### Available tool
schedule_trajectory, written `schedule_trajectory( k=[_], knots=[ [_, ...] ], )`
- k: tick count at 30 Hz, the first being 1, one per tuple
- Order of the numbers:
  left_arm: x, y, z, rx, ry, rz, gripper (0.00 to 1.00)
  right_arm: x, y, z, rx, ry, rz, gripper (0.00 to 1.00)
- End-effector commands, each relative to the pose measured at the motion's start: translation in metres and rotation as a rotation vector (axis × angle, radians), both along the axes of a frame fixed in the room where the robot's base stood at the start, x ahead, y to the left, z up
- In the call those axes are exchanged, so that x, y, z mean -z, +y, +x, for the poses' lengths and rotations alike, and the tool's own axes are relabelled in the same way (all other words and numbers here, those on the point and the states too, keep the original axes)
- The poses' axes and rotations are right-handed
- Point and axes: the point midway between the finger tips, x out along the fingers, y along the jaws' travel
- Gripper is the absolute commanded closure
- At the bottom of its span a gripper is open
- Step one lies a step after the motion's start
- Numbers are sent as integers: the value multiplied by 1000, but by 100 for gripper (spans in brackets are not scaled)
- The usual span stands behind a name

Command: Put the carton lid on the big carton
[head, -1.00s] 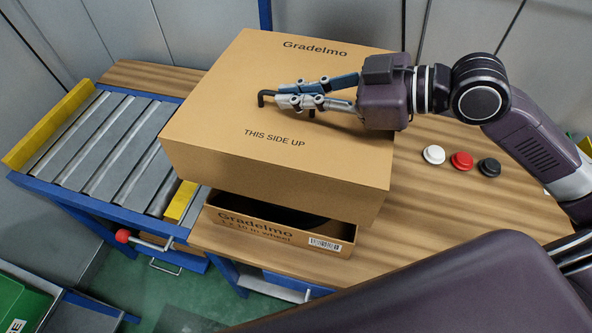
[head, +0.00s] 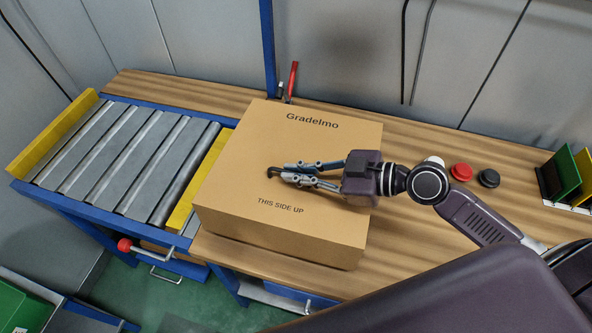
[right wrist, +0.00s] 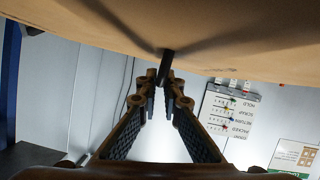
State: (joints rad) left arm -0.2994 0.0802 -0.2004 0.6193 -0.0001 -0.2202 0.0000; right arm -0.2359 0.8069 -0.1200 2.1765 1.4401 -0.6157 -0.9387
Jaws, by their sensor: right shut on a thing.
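The carton lid (head: 315,150) is a large brown cardboard top marked "Gradelmo" and "THIS SIDE UP". It lies about level over the place of the big carton on the wooden bench and covers it. The carton's open top and printed front are hidden in the head view; I cannot tell whether the lid is fully down. My right gripper (head: 278,174) lies across the lid's top, shut on a small dark handle at its middle. In the right wrist view the fingertips (right wrist: 166,84) close on this dark handle beneath the brown lid surface (right wrist: 220,35). My left gripper is not in view.
A roller conveyor (head: 120,155) with yellow end bars stands left of the lid. Red (head: 461,172) and black (head: 489,178) round caps lie on the bench (head: 430,240) at right. A green-and-yellow rack (head: 565,175) stands at far right. A blue post (head: 268,50) rises behind.

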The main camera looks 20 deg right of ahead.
Motion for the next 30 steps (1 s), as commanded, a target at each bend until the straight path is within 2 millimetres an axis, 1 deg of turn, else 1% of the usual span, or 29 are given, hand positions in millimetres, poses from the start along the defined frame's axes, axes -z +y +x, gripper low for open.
schedule_trajectory(
  k=[5,6,10,11,21,26,30],
  knots=[
    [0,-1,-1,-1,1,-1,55,0,0,0,0,-1,2,100],
    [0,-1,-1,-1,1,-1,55,1,0,0,0,2,1,93],
    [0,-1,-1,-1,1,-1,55,1,0,0,-1,1,1,78],
    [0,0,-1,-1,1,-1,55,1,0,0,-1,1,1,76],
    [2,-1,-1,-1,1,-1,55,1,-2,-2,-1,1,-1,76],
    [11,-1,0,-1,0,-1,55,-1,-15,-11,0,4,-3,76],
    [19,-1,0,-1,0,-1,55,-8,-29,-23,0,5,-1,76]
  ],
)
